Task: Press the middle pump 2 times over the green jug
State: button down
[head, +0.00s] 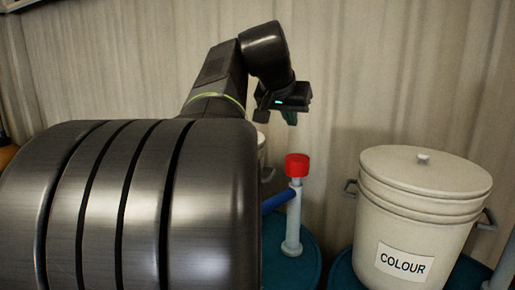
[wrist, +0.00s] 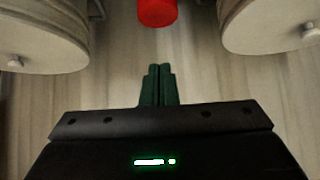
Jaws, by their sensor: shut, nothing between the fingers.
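A pump with a red cap (head: 297,165), a pale upright stem and a blue spout (head: 275,201) stands on a teal drum top (head: 307,262) in the head view. Its red cap also shows at the top edge of the wrist view (wrist: 157,12). I cannot tell from these views whether it is the middle pump. My gripper (head: 291,119) is above the red cap, apart from it. Its green fingers (wrist: 158,84) are shut together and empty. The green jug is not visible; my arm hides the area left of the pump.
A lidded pale pot labelled COLOUR (head: 425,215) stands right of the pump. Another pale pot (head: 262,150) is mostly hidden behind my arm. Pot lids flank the red cap in the wrist view (wrist: 40,37). A corrugated wall (head: 350,70) rises behind. An orange object (head: 6,156) shows at the left edge.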

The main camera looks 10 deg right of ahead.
jog(key=p, duration=0.1)
send_over(294, 161)
jog(key=f, duration=0.5)
jog(key=shift+w+d+f, duration=0.15)
jog(key=shift+w+d, duration=0.15)
jog(key=shift+w, duration=0.1)
jog(key=shift+w+d+f, duration=0.1)
jog(key=shift+w+f, duration=0.05)
jog(key=shift+f, duration=0.5)
jog(key=shift+w+d+f, duration=0.1)
jog(key=shift+f, duration=0.5)
jog(key=shift+s+a+f, duration=0.15)
jog(key=shift+f, duration=0.5)
jog(key=shift+f+p, duration=0.3)
jog(key=shift+f, duration=0.1)
jog(key=shift+f+b, duration=1.6)
jog(key=shift+f, duration=0.25)
